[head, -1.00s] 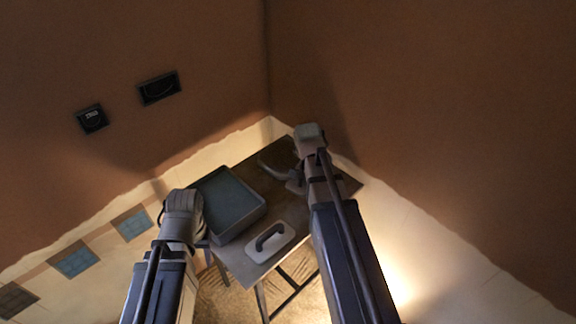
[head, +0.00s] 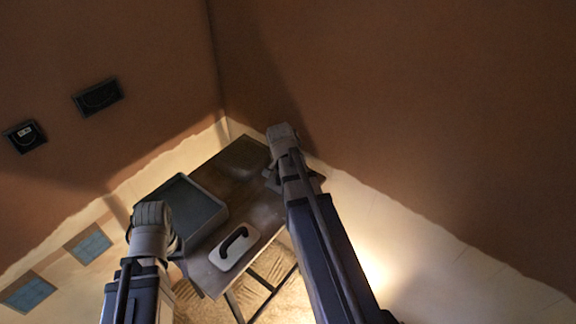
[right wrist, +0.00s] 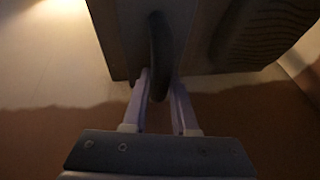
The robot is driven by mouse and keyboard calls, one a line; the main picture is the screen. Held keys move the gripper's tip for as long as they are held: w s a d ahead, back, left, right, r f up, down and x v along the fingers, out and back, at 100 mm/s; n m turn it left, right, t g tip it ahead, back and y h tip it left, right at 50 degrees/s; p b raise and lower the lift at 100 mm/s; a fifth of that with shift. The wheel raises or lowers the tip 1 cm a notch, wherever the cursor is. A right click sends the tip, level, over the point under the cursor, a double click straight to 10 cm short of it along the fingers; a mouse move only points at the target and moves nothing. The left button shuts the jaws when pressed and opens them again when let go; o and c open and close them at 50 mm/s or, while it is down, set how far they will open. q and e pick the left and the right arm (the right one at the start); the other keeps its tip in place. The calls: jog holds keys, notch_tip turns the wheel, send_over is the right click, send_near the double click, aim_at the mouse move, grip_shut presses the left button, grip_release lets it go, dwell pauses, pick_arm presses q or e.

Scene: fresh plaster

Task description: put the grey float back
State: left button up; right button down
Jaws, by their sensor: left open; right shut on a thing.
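In the head view my right gripper (head: 284,142) is above the far right edge of the table. In the right wrist view its fingers (right wrist: 160,100) are shut on the dark handle (right wrist: 157,50) of a flat grey float (right wrist: 115,30). Part of the float's grey plate also shows beside my right arm in the head view (head: 312,181); my arm hides the rest. My left gripper (head: 153,218) is open and empty, left of the grey tray. Its fingertips are hard to see from behind.
The small table (head: 262,208) stands in a wall corner.

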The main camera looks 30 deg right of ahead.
jog(key=shift+f+b, duration=1.65)
jog(key=shift+f, duration=0.35)
jog(key=shift+f+b, duration=0.3)
jog(key=c, duration=0.6)
grip_release()
jog(key=shift+r, duration=0.1)
jog(key=p+v, duration=0.7)
jog(key=v, duration=0.1)
